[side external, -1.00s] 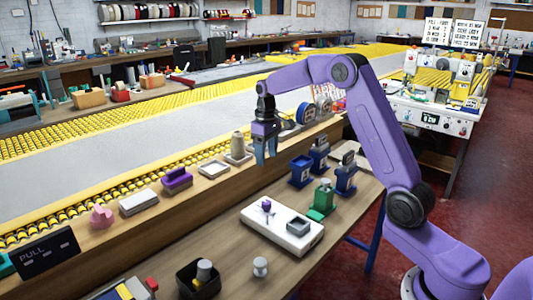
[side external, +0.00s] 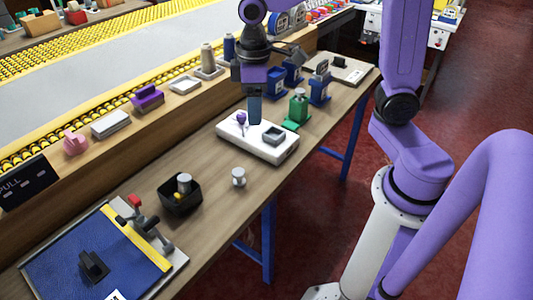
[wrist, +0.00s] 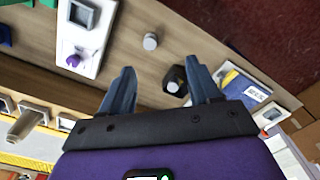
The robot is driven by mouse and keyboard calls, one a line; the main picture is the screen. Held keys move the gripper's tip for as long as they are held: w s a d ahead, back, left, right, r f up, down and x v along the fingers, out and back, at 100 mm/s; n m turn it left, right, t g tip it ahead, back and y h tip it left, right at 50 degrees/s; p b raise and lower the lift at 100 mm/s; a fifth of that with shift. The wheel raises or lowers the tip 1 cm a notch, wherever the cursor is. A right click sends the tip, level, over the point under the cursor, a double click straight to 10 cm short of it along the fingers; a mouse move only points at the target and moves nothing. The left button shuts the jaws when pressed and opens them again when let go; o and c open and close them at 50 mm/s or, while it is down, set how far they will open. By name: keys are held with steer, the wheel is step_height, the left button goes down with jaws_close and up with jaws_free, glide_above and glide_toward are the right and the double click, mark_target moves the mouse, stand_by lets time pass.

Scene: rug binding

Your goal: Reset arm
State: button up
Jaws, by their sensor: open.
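My gripper (side external: 254,108) points down over the white block (side external: 228,152) on the wooden bench in the side external view, and appears empty. In the wrist view its two blue-grey fingers (wrist: 163,75) are spread apart with nothing between them. The white block carries a purple knob (side external: 241,118) and a grey square dish (side external: 274,137). The block also shows at the upper left of the wrist view (wrist: 70,45). My gripper's height above the block is hard to tell.
A grey cylinder (side external: 238,177), a black bin (side external: 181,200) and a blue mat (side external: 65,265) with a yellow strip stand toward the near left. Green (side external: 298,108) and blue (side external: 319,90) devices stand right of the block. A raised ledge with small items runs behind.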

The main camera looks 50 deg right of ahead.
steer(key=s+d+f+n, duration=0.2)
steer(key=s+n, duration=0.2)
steer(key=s, duration=1.5)
steer(key=shift+s+d+f+n, duration=0.15)
steer(key=shift+d+f+n, duration=0.05)
steer(key=shift+n, duration=0.2)
